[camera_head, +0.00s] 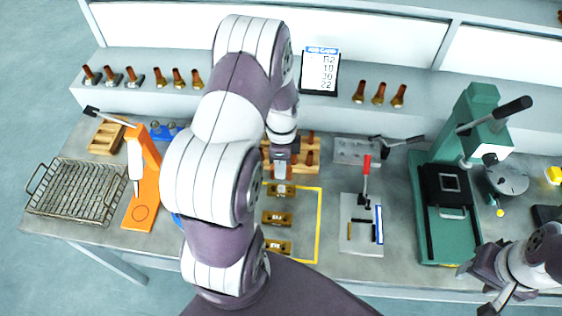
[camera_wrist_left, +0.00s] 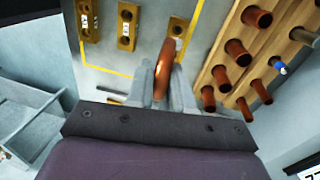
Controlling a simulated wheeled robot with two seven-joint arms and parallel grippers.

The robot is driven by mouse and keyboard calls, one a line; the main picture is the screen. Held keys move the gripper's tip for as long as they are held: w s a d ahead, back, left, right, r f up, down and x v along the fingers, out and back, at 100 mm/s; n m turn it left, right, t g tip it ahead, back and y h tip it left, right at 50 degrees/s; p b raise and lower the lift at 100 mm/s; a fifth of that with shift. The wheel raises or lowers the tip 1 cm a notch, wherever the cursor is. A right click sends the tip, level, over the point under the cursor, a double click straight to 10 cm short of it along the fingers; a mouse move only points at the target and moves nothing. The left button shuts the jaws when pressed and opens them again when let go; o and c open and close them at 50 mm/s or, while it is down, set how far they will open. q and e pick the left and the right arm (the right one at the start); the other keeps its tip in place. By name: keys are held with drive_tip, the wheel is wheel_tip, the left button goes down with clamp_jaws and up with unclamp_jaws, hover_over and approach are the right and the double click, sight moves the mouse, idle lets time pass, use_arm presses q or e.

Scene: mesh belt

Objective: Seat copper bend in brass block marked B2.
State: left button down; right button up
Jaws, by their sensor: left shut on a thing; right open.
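My left gripper (camera_wrist_left: 164,76) is shut on a copper bend (camera_wrist_left: 168,52), which stands out between the fingers in the left wrist view. In the head view this gripper (camera_head: 281,170) is above the far end of the yellow-outlined area, and the bend cannot be made out. Brass blocks (camera_head: 277,218) (camera_wrist_left: 127,28) lie in a row inside the yellow outline. The block nearest the held bend (camera_wrist_left: 178,27) is partly hidden behind it. The marks on the blocks are too small to read. My right gripper (camera_head: 482,288) is open and empty at the lower right.
A wooden rack (camera_wrist_left: 290,45) with several copper pieces stands right beside the left gripper. A card (camera_head: 320,71) with "B2" at its top stands on the back shelf. A toggle-clamp plate (camera_head: 361,225) and green press (camera_head: 450,190) stand to the right; an orange press (camera_head: 142,175) and wire basket (camera_head: 75,190), left.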

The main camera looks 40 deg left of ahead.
use_arm(q)
drive_tip(key=f+b, duration=0.1)
drive_tip(key=f, duration=0.1)
drive_tip(key=f+b, duration=0.1)
drive_tip(key=f, duration=0.1)
drive_tip(key=f+b, duration=0.1)
drive_tip(key=b, duration=0.1)
drive_tip(key=shift+w+a+f, duration=0.1)
drive_tip(key=shift+w+f, duration=0.2)
drive_tip(key=shift+f, duration=0.25)
drive_tip(key=shift+s, duration=0.15)
use_arm(e)
wheel_tip(320, 180, down, 4)
drive_tip(key=shift+w+f, duration=0.1)
drive_tip(key=shift+w, duration=0.05)
drive_tip(key=shift+w+a, duration=0.1)
use_arm(q)
drive_tip(key=shift+p, duration=0.35)
use_arm(e)
drive_tip(key=shift+r, duration=0.4)
use_arm(q)
drive_tip(key=shift+f+b, duration=0.9)
drive_tip(key=shift+f, duration=0.2)
use_arm(e)
drive_tip(key=shift+f, duration=0.9)
